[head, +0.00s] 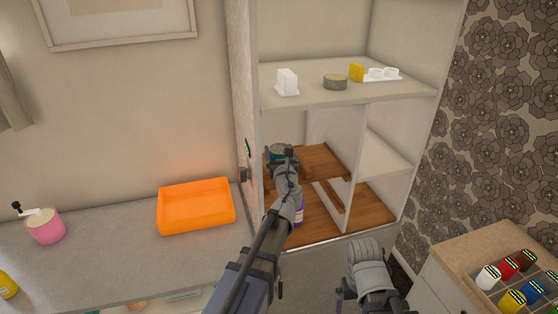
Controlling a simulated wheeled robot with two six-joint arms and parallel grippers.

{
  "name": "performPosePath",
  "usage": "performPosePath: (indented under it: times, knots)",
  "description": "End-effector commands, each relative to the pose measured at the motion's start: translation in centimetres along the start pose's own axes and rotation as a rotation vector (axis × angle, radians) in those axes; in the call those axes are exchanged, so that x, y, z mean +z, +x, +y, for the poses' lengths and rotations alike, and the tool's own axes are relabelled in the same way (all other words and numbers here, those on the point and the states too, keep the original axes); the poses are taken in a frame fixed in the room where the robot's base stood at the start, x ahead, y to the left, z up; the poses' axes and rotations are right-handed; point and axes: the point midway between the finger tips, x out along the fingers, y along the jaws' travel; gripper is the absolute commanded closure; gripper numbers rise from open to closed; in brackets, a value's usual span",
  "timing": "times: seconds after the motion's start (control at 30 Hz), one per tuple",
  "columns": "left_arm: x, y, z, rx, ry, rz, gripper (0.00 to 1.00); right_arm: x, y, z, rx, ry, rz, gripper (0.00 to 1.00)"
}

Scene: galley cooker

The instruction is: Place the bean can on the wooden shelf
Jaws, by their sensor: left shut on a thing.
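The wooden shelf (323,160) is a brown board inside the open cabinet, above a wooden floor. My left arm reaches into the cabinet. My left gripper (280,155) is at the left end of the wooden shelf and is shut on a teal can, which looks like the bean can (277,148). The can is mostly hidden by the gripper and wrist, and I cannot tell whether it touches the board. Of my right arm, only links show at the bottom; its gripper is not in view.
A purple-labelled bottle (299,214) stands below the wooden shelf, partly behind my arm.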

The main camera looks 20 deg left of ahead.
Motion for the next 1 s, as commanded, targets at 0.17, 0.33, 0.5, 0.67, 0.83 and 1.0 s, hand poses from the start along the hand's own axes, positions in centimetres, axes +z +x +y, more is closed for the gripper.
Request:
performPosePath:
  times: [0.17,0.33,0.5,0.67,0.83,1.0]
  knots:
    - [-1.59,0.37,0.11,0.000,0.000,0.000,0.95,-0.10,1.58,-0.15,0.000,0.001,0.000,0.00]
    - [-1.37,0.33,0.11,-0.001,0.000,0.000,0.95,-0.08,1.36,-0.13,0.000,0.001,0.000,0.00]
    - [-1.82,0.33,0.11,-0.001,0.000,0.000,0.95,-0.11,1.81,-0.17,0.000,0.001,0.000,0.00]
    - [-1.74,0.33,0.11,-0.001,0.000,0.000,0.06,-0.10,1.73,-0.17,0.000,0.001,0.000,0.00]
    - [-1.74,0.33,0.11,-0.001,0.000,0.000,0.00,-0.10,1.73,-0.17,0.000,0.001,0.000,0.00]
    - [-1.46,0.33,0.12,0.000,0.000,0.000,0.00,-0.09,1.46,-0.14,0.000,0.001,0.000,0.00]
